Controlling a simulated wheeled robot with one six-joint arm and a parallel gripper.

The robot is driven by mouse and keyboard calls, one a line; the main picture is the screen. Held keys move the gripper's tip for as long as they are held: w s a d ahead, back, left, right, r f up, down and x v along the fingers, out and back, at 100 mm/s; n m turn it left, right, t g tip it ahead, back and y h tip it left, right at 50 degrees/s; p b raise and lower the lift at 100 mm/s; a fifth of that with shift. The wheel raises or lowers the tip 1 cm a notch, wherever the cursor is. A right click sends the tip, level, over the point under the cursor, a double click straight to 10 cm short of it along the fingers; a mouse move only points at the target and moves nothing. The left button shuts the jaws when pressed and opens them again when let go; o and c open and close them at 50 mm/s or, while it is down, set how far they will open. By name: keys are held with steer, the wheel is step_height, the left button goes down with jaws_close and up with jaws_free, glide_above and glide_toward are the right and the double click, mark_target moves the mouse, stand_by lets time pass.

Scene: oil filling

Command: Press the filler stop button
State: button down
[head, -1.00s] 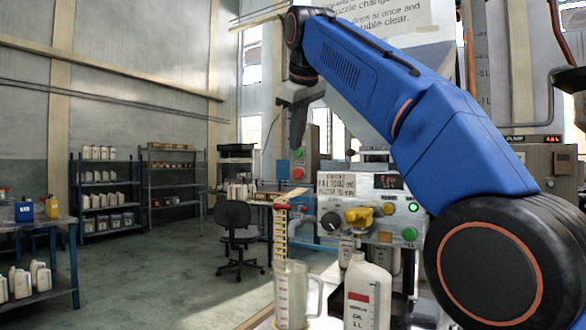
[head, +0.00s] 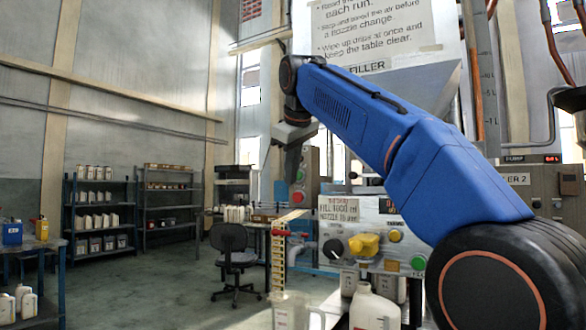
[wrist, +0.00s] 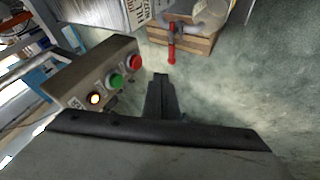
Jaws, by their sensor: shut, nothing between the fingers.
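My gripper (head: 289,181) points down with its dark fingers together and empty. In the head view it overlaps the left edge of a grey button box (head: 312,172) with a red button (head: 298,197) low on it. Which button is the filler stop cannot be read.
The filler panel (head: 348,211) carries a yellow knob (head: 365,245), a black knob (head: 332,248) and a green button (head: 418,263). A red-handled valve (wrist: 172,45) is above the fingertips in the wrist view.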

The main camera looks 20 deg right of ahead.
mark_target(296, 190)
steer(key=shift+w+d+f, duration=0.55)
steer(key=shift+w+f, duration=0.2)
steer(key=shift+w, duration=0.35)
steer(key=shift+w+d+f, duration=0.5)
steer(key=shift+w+f, duration=0.3)
steer(key=shift+w, duration=0.25)
steer(key=shift+w+d+f, duration=0.55)
steer(key=shift+w+f, duration=0.2)
steer(key=shift+w, duration=0.35)
